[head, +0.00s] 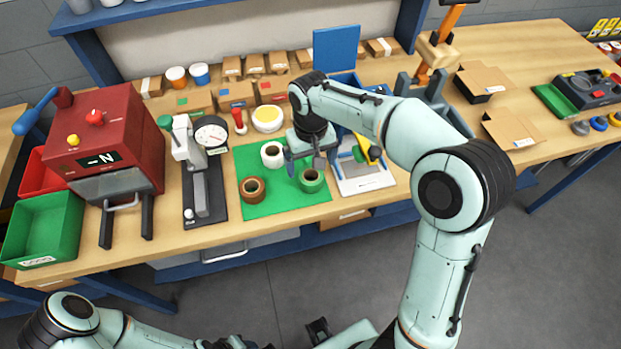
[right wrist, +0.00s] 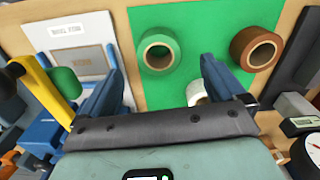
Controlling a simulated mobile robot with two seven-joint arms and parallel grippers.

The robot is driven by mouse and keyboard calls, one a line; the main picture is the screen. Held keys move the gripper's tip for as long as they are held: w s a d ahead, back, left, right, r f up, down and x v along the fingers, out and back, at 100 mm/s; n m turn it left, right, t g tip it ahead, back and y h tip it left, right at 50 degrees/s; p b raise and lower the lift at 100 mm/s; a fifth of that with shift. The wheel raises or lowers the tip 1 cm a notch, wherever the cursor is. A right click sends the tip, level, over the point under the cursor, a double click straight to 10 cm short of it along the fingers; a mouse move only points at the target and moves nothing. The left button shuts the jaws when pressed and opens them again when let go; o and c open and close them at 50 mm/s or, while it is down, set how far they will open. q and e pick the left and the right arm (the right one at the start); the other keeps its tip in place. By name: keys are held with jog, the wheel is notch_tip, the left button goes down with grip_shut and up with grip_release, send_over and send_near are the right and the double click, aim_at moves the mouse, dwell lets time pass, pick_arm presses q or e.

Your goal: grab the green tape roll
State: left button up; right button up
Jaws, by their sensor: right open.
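The green tape roll (head: 313,188) lies flat on a green mat (head: 285,205) on the workbench. In the right wrist view, the roll (right wrist: 159,36) shows between and beyond my spread finger tips. My right gripper (head: 304,167) is open and empty, pointing down just above and behind the roll; contact is not visible. It also shows in the right wrist view (right wrist: 160,58). A white roll (head: 272,150) and a brown roll (head: 252,192) lie on the same mat. My left arm is low at the bottom left, and its jaws cannot be made out clearly.
A scale with a dial (head: 210,134) stands left of the mat.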

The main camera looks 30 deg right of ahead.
aim_at(312, 176)
notch_tip(312, 176, down, 2)
jog(key=shift+w+f, duration=0.15)
jog(key=shift+f, duration=0.1)
jog(key=f, duration=0.3)
jog(key=shift+s+d+f, duration=0.15)
jog(key=shift+s+f, duration=0.1)
jog(key=shift+f, duration=0.65)
jog(key=c, duration=1.1)
